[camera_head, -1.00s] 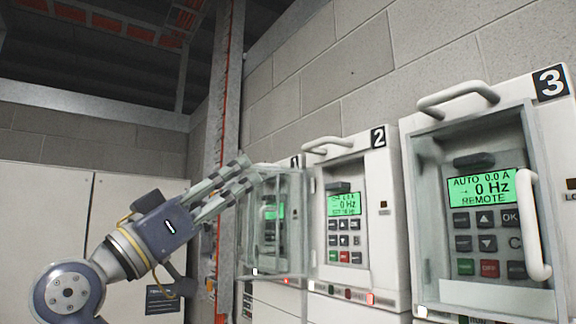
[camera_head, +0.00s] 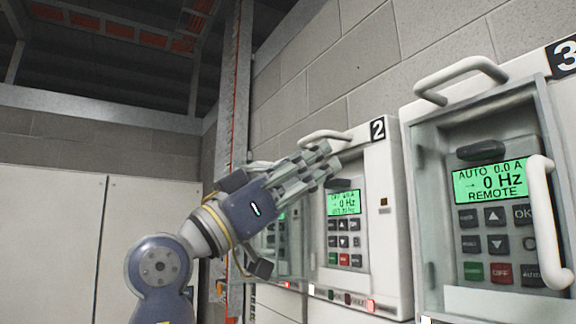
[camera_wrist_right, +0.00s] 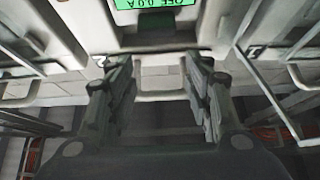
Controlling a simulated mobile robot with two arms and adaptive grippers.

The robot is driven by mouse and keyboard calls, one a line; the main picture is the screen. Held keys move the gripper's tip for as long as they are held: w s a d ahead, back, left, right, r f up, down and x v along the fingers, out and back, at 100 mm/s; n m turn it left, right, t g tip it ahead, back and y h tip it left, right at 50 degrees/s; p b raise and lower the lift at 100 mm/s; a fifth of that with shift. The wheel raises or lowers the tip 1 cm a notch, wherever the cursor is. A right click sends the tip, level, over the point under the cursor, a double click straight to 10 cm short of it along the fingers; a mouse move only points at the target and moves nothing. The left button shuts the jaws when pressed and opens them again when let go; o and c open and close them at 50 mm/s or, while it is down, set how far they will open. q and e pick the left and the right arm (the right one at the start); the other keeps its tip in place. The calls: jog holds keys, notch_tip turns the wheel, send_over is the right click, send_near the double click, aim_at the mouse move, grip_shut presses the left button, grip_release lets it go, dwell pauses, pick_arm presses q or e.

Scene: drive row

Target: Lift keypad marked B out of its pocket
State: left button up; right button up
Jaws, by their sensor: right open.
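Grey keypads with green screens sit in the drive fronts; no letter B is readable on any. The keypad on drive 2 (camera_head: 344,228) is in its pocket, and its screen also shows upside down at the top of the wrist view (camera_wrist_right: 155,4). A dark tab (camera_wrist_right: 157,22) is beside that screen. The keypad on drive 3 (camera_head: 494,215) is in its recess. My right gripper (camera_head: 328,164) is open and empty, its fingers up by the top left of drive 2. In the wrist view the open fingers (camera_wrist_right: 160,88) are on either side of drive 2's top handle.
Drive 3 (camera_head: 563,88) has a clear cover frame with a white handle (camera_head: 545,222) and a top handle (camera_head: 460,78). Drive 1 (camera_head: 262,240) is largely hidden behind my right gripper. A grey block wall rises behind; pale cabinets (camera_head: 50,235) stand at left.

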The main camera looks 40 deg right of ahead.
aim_at(330, 184)
jog(key=shift+s+d, duration=0.15)
jog(key=shift+d, duration=1.25)
jog(key=shift+s+d+f+b, duration=0.1)
jog(key=shift+d+f+b, duration=0.15)
jog(key=shift+f+b, duration=0.2)
jog(key=shift+d+f+b, duration=0.2)
jog(key=shift+f+b, duration=0.1)
jog(key=shift+f, duration=0.5)
jog(key=shift+a+f+b, duration=0.25)
jog(key=shift+b, duration=0.25)
jog(key=shift+d+f+b, duration=0.2)
jog(key=shift+f+b, duration=0.1)
jog(key=shift+f, duration=0.1)
pick_arm(q)
jog(key=f, duration=0.1)
jog(key=d+f, duration=0.1)
jog(key=f, duration=0.1)
jog(key=shift+s+d+f, duration=0.1)
jog(key=shift+d+f, duration=0.15)
